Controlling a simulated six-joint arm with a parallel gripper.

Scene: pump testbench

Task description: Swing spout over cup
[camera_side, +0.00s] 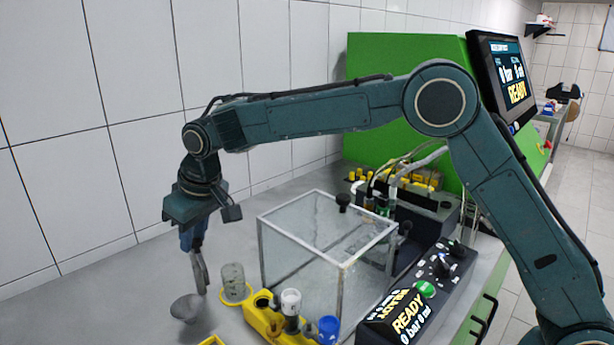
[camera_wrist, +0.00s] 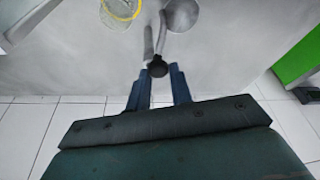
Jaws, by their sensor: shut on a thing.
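My gripper (camera_wrist: 160,72) points down at the left of the bench, its blue fingers shut on the black knob (camera_wrist: 157,69) of the grey spout. The spout (camera_side: 201,274) shows below the fingers in the side view; its grey tube (camera_wrist: 149,42) runs upward from the knob in the wrist view. A clear cup (camera_side: 233,276) stands on a yellow ring (camera_side: 236,299), right of the spout in the side view. A grey round bowl (camera_side: 186,309) is in front. In the wrist view the tube's end lies between cup (camera_wrist: 118,10) and bowl (camera_wrist: 182,14); its exact outlet position is unclear.
A clear box (camera_side: 318,245) stands right of the cup. A yellow block with knobs (camera_side: 265,318) is in front of it. A control panel reading READY (camera_side: 405,318) is at the right. A tiled wall (camera_side: 90,130) closes the back.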

